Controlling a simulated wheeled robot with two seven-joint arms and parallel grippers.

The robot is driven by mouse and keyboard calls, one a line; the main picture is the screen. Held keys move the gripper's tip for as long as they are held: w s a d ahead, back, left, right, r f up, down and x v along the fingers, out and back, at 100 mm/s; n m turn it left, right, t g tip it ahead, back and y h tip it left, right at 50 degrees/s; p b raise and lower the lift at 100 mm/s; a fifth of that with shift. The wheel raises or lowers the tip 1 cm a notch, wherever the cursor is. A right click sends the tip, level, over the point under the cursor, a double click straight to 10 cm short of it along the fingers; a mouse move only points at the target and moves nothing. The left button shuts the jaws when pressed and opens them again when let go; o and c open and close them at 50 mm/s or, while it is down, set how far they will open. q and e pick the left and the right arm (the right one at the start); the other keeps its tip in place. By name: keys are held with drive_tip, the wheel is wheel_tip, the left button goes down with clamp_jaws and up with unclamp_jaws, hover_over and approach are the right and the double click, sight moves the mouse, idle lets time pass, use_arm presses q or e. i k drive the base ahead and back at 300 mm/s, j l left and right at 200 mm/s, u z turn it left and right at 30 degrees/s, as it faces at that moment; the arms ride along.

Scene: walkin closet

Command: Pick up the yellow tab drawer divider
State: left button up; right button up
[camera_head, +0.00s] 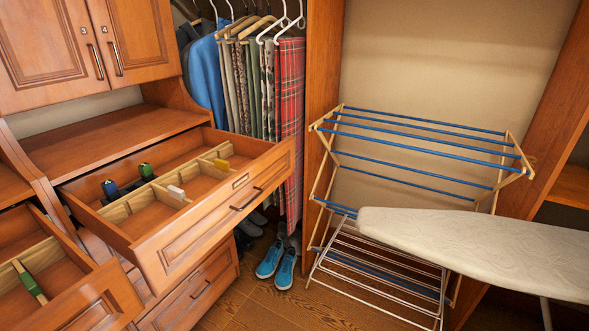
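The yellow tab drawer divider (221,163) is in the upper open drawer (210,214), toward its right end. Its small yellow tab stands up among the light wooden dividers. A white-tabbed divider (176,192) is nearer the drawer's middle. A green tab (146,171) and a dark blue tab (110,189) show further left in the same drawer. Neither of my grippers is in view.
A lower left drawer (75,290) is also open, with a green-tabbed divider (30,283) in it. An ironing board (480,245) and a drying rack (420,165) stand at right. Blue shoes (277,264) lie on the floor beside the drawers.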

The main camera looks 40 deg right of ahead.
sight(220, 169)
drive_tip(key=z, duration=0.9)
drive_tip(key=u, duration=1.9)
drive_tip(key=z, duration=1.9)
drive_tip(key=i+z, duration=0.2)
drive_tip(key=i, duration=0.3)
drive_tip(key=i+j+z, duration=0.2)
drive_tip(key=i, duration=0.3)
